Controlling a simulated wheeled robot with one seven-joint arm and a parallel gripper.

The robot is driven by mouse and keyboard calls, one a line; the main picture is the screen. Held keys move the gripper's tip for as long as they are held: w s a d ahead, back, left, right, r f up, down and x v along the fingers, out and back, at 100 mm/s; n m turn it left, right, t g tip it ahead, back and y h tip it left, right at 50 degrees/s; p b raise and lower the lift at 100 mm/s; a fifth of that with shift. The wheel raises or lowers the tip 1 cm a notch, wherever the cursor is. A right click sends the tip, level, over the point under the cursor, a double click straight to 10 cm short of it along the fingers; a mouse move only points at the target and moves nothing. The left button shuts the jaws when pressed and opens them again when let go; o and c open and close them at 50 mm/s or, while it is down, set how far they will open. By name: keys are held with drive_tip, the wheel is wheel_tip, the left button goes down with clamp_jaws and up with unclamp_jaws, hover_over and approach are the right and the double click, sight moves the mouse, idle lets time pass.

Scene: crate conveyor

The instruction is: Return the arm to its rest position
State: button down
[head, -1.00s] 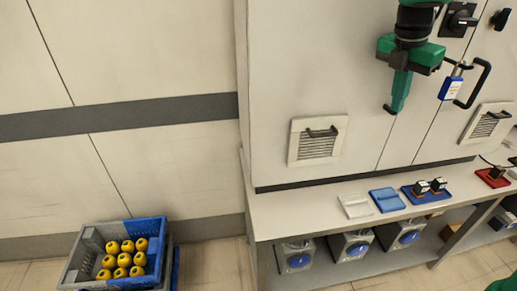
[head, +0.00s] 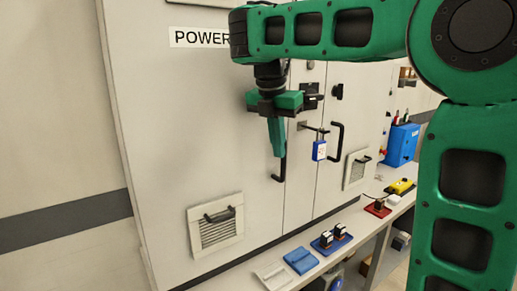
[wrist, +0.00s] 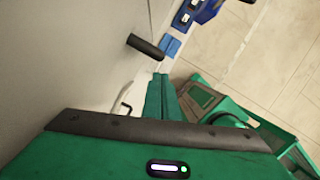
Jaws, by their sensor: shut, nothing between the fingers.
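My green arm (head: 335,25) reaches across the top of the head view from the right, bent at a large joint. My gripper (head: 277,152) hangs with its fingers pointing down in front of the pale power cabinet (head: 150,120). The two green fingers lie together and hold nothing; they also show closed in the wrist view (wrist: 160,80). A black door handle (head: 281,170) shows just beside the fingertips. I cannot tell from the head view how far apart they are. In the wrist view a black handle (wrist: 146,46) sticks out past the fingertips.
A vent (head: 215,225) is lower left. A shelf below the cabinet bears a blue block (head: 300,260), a blue tray (head: 331,242) and a red tray (head: 378,208). A blue box (head: 402,145) stands far right.

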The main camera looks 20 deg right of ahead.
drive_tip(key=s+d+f+m+g, duration=0.1)
drive_tip(key=s+d+f+m, duration=0.8)
drive_tip(key=s+d+m, duration=0.6)
drive_tip(key=s+a+f+m+y, duration=0.2)
drive_tip(key=s+f+m, duration=1)
drive_tip(key=s+m, duration=0.2)
drive_tip(key=shift+s+a+m+g+y, duration=0.3)
drive_tip(key=shift+s+m, duration=0.1)
drive_tip(key=shift+m, duration=0.8)
drive_tip(key=shift+w+f, duration=0.3)
drive_tip(key=shift+w, duration=0.35)
